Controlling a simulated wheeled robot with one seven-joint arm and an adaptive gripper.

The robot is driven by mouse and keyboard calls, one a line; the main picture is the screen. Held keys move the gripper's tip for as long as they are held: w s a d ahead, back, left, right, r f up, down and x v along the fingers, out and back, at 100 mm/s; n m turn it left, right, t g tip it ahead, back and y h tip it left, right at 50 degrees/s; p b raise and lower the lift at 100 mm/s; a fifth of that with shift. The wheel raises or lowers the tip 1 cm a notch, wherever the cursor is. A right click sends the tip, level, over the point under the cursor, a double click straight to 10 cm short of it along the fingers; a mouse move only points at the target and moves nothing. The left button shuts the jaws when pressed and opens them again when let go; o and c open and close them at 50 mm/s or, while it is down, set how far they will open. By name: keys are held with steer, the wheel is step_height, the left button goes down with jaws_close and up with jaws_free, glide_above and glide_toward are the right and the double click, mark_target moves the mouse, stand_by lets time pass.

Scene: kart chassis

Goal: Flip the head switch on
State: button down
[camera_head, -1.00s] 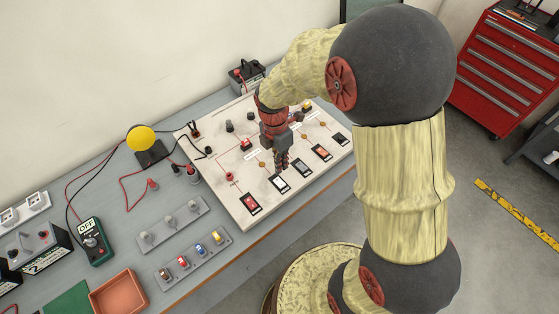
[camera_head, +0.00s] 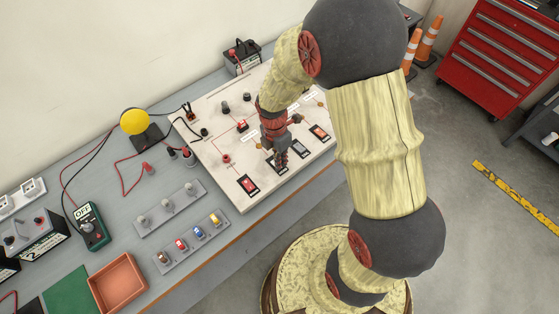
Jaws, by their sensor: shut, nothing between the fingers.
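The white switch panel (camera_head: 218,162) lies on the workbench and carries a row of rocker switches along its front edge. The leftmost rocker is red (camera_head: 249,185). Further right are a dark-framed rocker (camera_head: 300,149) and an orange one (camera_head: 319,132). My gripper (camera_head: 281,163) points down with its fingers shut and empty. Its tips are at the second rocker from the left and cover most of it; I cannot tell whether they touch it. The labels are too small to read, so I cannot tell which is the head switch.
A yellow round lamp (camera_head: 134,121), black knobs and red wires are left of the panel. Two grey strips (camera_head: 192,238) with knobs and coloured parts, a multimeter (camera_head: 92,228) and an orange tray (camera_head: 118,284) lie nearer. A black battery (camera_head: 242,58) stands behind.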

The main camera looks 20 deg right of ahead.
steer(key=shift+s+f, duration=0.15)
steer(key=shift+f, duration=0.25)
steer(key=shift+w+a+r+p, duration=0.1)
steer(key=shift+w+r+p, duration=0.1)
steer(key=shift+w, duration=0.2)
steer(key=shift+w+a+r+p, duration=0.1)
steer(key=shift+w+p, duration=0.1)
steer(key=shift+w, duration=0.15)
steer(key=shift+a+r+p, duration=0.1)
steer(key=shift+r+p, duration=0.45)
steer(key=shift+r, duration=0.1)
step_height(320, 180, up, 13)
steer(key=s+p, duration=0.1)
steer(key=p, duration=0.2)
steer(key=shift+s+d+f, duration=0.2)
steer(key=shift+s+d, duration=0.15)
